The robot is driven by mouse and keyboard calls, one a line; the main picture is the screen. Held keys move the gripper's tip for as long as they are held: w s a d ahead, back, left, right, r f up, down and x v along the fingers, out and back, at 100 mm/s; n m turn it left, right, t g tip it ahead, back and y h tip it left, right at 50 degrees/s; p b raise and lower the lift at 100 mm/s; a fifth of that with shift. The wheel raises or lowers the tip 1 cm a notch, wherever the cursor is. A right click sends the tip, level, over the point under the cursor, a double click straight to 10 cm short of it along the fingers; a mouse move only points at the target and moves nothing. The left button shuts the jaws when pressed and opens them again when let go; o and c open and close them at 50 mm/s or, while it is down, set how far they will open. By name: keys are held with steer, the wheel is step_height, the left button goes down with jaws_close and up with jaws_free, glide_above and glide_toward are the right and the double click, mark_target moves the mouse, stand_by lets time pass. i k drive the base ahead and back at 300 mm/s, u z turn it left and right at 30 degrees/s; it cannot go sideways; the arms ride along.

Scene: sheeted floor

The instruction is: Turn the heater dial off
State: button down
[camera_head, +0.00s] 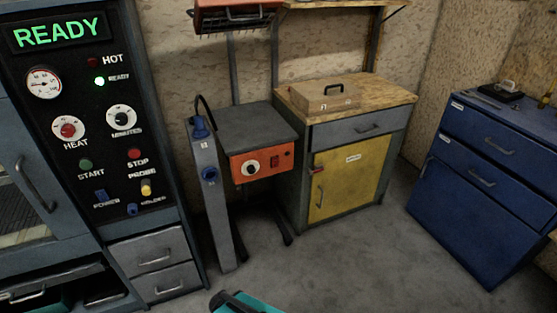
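An orange control box (263,164) sits under a dark grey top, in front of the left side of the workbench. On its front is a round white dial (250,168) with a dark centre, beside a red switch (275,162). The dial's setting is too small to read. A second dial, labelled HEAT (68,128), with a red knob, is on the tall dark panel at left. My gripper's fingers are not visible. Only a teal and black piece, which seems to be part of my arm, shows at the bottom edge.
The panel (110,80) reads READY with a green lamp lit. A grey post (207,190) with blue knobs stands just left of the orange box. A bench with a yellow door (348,183) and blue drawers (490,180) stand right. The grey floor (330,265) in front is clear.

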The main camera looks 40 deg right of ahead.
mark_target(252, 169)
steer(key=z, duration=0.9)
steer(key=k, duration=0.95)
steer(key=i, duration=0.8)
steer(key=z, duration=0.05)
